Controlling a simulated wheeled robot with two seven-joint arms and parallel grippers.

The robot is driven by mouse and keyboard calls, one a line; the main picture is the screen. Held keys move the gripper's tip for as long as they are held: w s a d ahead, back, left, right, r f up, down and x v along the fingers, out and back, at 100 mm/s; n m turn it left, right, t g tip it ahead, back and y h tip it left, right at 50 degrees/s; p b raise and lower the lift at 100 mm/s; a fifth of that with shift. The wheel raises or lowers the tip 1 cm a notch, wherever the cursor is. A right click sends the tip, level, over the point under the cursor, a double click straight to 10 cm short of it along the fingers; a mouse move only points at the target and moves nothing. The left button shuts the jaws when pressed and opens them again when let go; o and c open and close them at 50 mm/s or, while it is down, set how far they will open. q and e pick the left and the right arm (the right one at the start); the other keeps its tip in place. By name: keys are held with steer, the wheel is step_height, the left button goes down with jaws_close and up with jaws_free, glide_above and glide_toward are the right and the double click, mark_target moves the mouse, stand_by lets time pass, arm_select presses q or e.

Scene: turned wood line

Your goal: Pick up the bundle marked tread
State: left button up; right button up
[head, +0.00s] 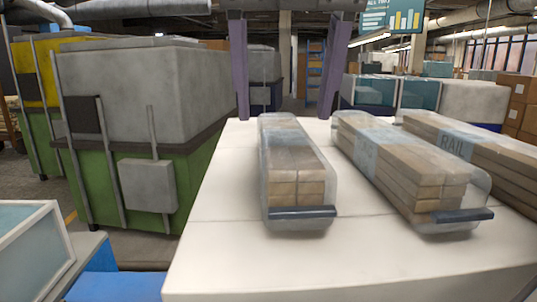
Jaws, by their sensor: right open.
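Three plastic-wrapped wood bundles lie on a white table (225,240). The left bundle (297,189) is short and has a dark blue bar at its near end; I can read no mark on it. The middle bundle (425,190) has a pale blue band with no readable mark and a similar bar. The right bundle (500,165) reads RAIL and is cut off by the picture edge. I cannot read "tread" anywhere. My right gripper (284,117) points down with its two purple fingers wide apart, empty, by the left bundle's far end. My left gripper is not in view.
A large green and grey machine (150,95) stands left of the table. A blue and glass-topped unit (35,255) is at the lower left. Brown boxes (512,90) are stacked at the far right. The table's left part is bare.

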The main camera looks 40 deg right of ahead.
mark_target(285, 137)
steer(key=shift+d+f, duration=0.15)
steer(key=shift+f, duration=0.45)
steer(key=shift+w+f, duration=0.1)
steer(key=shift+f, duration=0.15)
steer(key=x, duration=0.4)
steer(key=shift+d+f, duration=0.1)
steer(key=shift+d, duration=0.15)
steer(key=shift+w+d+f, duration=0.1)
steer(key=shift+w+f, duration=0.2)
steer(key=shift+f, duration=0.2)
steer(key=c, duration=1.3)
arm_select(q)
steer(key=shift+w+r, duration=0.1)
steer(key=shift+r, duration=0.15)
arm_select(e)
steer(key=shift+c, duration=0.6)
steer(key=shift+r, duration=0.15)
